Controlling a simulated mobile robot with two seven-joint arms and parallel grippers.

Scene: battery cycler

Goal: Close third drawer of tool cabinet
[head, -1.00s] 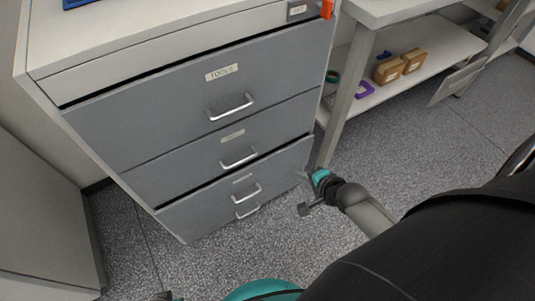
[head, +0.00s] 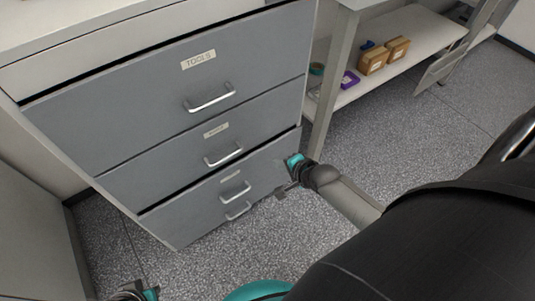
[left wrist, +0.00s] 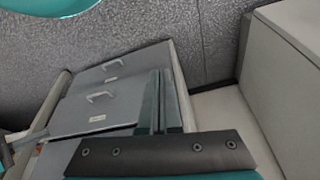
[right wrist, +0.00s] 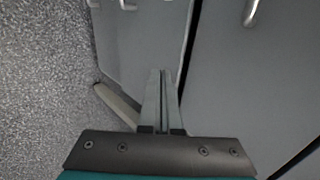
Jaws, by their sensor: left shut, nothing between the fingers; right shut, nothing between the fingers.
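The tool cabinet (head: 150,100) is grey with stacked drawers, the top one labelled TOOLS. The third drawer (head: 185,222) is low down, with a silver handle (head: 235,192); a dark gap runs along its top edge, and it seems to stand out slightly. Another handle (head: 238,211) shows just below. My right gripper (head: 281,191) is shut and empty, at the right end of the third drawer's front; whether it touches is unclear. In the right wrist view its fingers (right wrist: 161,75) overlap a grey drawer face. My left gripper (left wrist: 160,75) is shut and empty, partly visible at the head view's bottom left (head: 140,293).
A workbench leg (head: 325,100) stands right of the cabinet, close to my right arm. Its lower shelf (head: 425,50) holds brown boxes (head: 385,56) and a purple item (head: 350,79). A pale unit (head: 30,220) stands at the left. Speckled floor (head: 210,270) is open in front.

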